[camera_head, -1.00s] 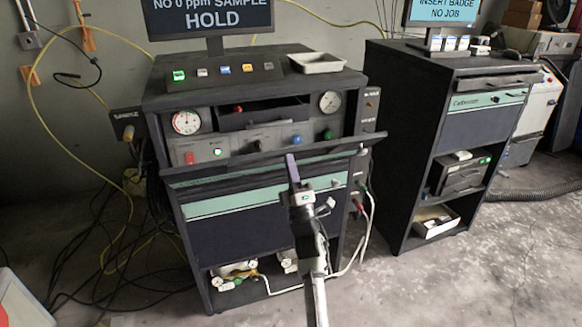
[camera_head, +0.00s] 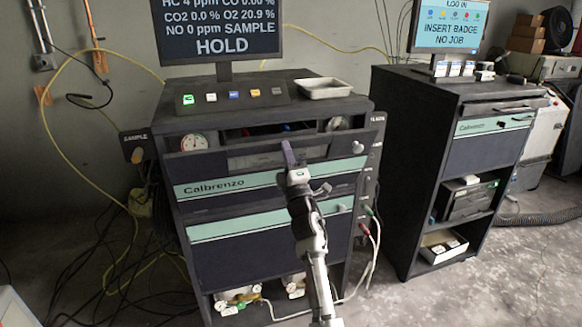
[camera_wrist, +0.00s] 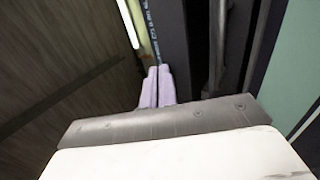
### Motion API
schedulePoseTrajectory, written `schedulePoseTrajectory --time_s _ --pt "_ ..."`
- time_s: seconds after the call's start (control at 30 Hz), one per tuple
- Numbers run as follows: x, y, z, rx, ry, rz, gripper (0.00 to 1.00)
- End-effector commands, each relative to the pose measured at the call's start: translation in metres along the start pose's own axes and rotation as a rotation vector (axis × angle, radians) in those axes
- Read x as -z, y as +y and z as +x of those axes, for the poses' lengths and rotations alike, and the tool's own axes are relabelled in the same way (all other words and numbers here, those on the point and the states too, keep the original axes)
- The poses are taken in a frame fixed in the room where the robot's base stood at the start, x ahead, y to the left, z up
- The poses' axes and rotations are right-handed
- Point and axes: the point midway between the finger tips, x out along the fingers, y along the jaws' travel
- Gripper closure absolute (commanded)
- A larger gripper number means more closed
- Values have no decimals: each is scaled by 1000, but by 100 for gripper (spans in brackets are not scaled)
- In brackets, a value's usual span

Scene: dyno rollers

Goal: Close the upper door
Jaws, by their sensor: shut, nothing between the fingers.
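The upper door (camera_head: 225,185) is a dark hinged panel with a green "Calbrenzo" stripe on the left cabinet. It stands tilted steeply upward, with an opening above its top edge. Gauges, a drawer and part of the recess still show over that edge. My gripper (camera_head: 288,152) is shut and empty, with its pale purple fingers at the door's upper part, right of centre. In the wrist view, the fingers (camera_wrist: 157,88) are together beside a dark panel edge; I cannot tell whether they touch it.
A lower door (camera_head: 235,250) with another green stripe is below. A monitor (camera_head: 222,35) and white tray (camera_head: 325,88) are on top. A second cabinet (camera_head: 415,150) stands right. Cables (camera_head: 95,270) lie on the left floor.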

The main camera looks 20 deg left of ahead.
Motion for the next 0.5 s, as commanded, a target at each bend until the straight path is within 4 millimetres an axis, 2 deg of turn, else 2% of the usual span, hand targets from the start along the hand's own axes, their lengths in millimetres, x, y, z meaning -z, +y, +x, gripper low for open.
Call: schedulePoseTrajectory --time_s 0.2,0.5 --pt "1 -5 34 1 2 1 100" --pt "0 -13 58 112 1 -1 100"
